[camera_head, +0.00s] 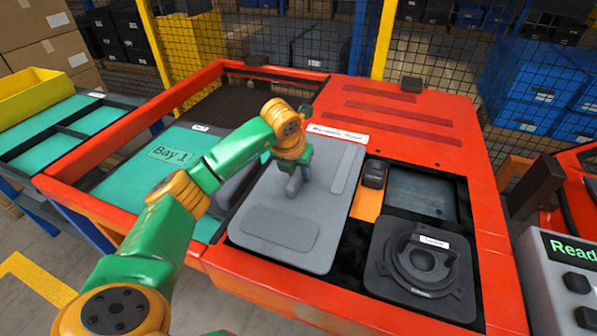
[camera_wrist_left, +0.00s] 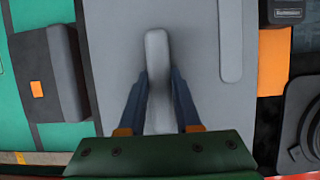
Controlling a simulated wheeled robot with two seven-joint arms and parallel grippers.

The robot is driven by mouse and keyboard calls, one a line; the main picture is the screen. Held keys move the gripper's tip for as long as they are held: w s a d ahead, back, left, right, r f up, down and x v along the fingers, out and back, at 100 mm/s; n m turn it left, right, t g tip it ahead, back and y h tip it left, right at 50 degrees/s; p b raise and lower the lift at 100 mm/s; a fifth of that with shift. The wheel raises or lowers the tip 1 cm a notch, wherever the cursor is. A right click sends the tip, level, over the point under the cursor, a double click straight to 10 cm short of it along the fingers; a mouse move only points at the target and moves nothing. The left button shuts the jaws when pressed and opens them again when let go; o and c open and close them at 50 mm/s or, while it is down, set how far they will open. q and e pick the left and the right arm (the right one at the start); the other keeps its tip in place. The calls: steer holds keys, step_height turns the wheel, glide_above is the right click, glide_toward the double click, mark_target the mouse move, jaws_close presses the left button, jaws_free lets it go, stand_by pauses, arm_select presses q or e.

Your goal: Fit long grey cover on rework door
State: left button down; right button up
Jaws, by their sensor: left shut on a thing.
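My left gripper (camera_head: 298,172) is shut on the bar from above. In the left wrist view, its two fingers (camera_wrist_left: 159,88) pinch the bar's sides, and the rounded far end of the cover (camera_wrist_left: 157,48) sticks out beyond them. I cannot tell whether the bar touches the panel. A white label (camera_head: 337,132) at the panel's far edge is too blurred to read surely. My right gripper is out of view.
A round black speaker-like unit (camera_head: 421,270) and a small black block (camera_head: 375,173) lie right of the panel. A teal Bay 1 surface (camera_head: 130,180) is left, with a grey block with an orange patch (camera_wrist_left: 50,75) beside the panel. Red frame edges surround the area.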

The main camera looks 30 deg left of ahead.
arm_select(q)
steer(key=shift+f, duration=0.2)
steer(key=shift+f+b, duration=0.65)
stand_by(0.3)
steer(key=c, duration=0.5)
jaws_free()
steer(key=v, duration=0.7)
steer(key=shift+s+b, duration=0.1)
steer(key=shift+b, duration=0.2)
